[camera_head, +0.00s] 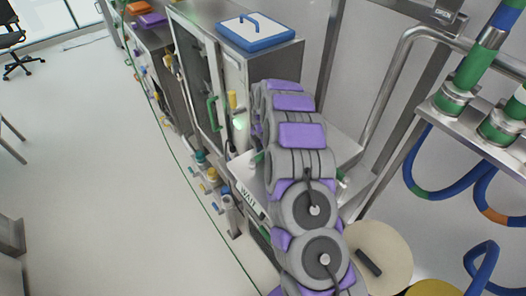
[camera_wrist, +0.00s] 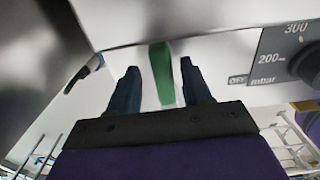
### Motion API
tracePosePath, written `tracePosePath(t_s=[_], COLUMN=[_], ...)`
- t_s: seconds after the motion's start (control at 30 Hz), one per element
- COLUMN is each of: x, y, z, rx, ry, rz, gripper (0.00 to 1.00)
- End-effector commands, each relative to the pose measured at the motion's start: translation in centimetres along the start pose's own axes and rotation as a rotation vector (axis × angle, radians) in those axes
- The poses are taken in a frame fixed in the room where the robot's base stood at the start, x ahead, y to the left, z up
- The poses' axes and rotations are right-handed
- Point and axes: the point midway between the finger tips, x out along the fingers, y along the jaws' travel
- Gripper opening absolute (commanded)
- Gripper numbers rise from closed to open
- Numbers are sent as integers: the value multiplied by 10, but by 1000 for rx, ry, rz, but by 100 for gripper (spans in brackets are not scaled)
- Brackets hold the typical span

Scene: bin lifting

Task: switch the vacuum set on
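In the wrist view, a white panel of the vacuum set (camera_wrist: 225,60) fills the upper right. It carries a dark scale plate (camera_wrist: 270,62) marked 300, 200, mbar and OFF, with a black knob (camera_wrist: 308,65) at the right edge. A green upright lever (camera_wrist: 162,75) stands out in front of the panel. My gripper (camera_wrist: 159,66) is open, with its two dark fingers on either side of the lever. I cannot tell whether a finger touches it. In the head view, my own arm hides the gripper and most of the panel.
In the head view, a steel cabinet (camera_head: 198,75) with a green handle (camera_head: 213,113) and a blue-rimmed lid (camera_head: 256,32) on top stands beyond my arm. A WAIT sign (camera_head: 248,199) is beside my arm. Steel pipes and blue hoses (camera_head: 436,190) are at right.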

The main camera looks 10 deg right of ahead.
Motion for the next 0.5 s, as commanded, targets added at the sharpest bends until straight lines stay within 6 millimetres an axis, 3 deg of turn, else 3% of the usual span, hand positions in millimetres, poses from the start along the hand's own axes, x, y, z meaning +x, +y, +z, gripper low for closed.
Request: tracePosePath(t_s=[0.27,0.5], x=[-4,-46], y=[0,0], z=[0,0], rx=[1,2], ry=[1,0], rz=[-1,2], gripper=[49,49])
